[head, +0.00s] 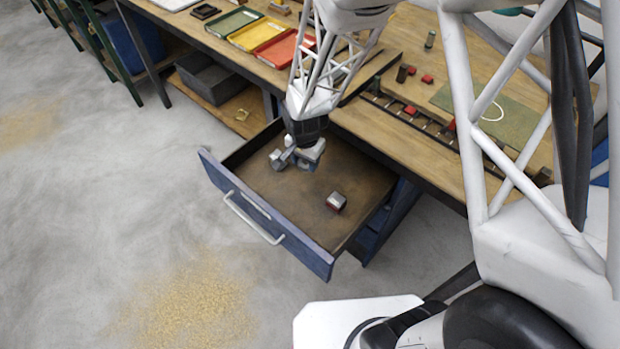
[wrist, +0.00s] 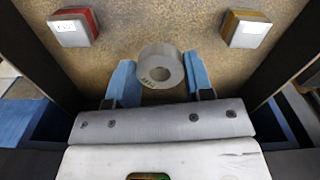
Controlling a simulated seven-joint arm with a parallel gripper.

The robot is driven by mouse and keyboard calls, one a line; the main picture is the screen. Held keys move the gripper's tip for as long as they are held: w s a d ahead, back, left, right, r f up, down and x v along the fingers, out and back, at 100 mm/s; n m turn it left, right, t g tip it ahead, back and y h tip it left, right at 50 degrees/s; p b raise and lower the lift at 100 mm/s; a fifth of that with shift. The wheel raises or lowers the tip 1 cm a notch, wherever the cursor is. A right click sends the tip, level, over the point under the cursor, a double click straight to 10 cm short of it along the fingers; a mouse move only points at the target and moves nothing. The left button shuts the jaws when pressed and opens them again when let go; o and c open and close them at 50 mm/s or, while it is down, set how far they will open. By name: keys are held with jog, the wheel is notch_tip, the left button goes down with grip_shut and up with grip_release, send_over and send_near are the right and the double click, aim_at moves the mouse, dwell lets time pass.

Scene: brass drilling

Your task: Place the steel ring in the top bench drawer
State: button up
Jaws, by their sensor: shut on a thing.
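The top bench drawer (head: 245,195) is pulled open, and its brown floor shows in the head view. My gripper (head: 295,158) is inside the drawer's outline, pointing down. In the wrist view my gripper (wrist: 161,76) has its two blue fingers on either side of the steel ring (wrist: 161,66), shut on it. The ring is a thick grey cylinder with a round hole and small dark markings on its side. It appears close to the drawer floor; I cannot tell whether it touches. In the head view the ring is not clearly distinguishable among the gripper parts.
A red-and-silver block (head: 336,202) lies on the drawer floor, also in the wrist view (wrist: 74,27). A yellow-and-silver block (wrist: 246,29) lies on the other side. Dark drawer walls flank the gripper. The bench (head: 385,130) holds trays and small parts.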

send_over(306, 185)
jog(key=shift+w+f, duration=0.1)
jog(key=shift+f, duration=2.85)
jog(key=shift+f, duration=1.9)
jog(key=shift+f, duration=0.1)
jog(key=o, duration=1)
jog(key=shift+r, duration=6.15)
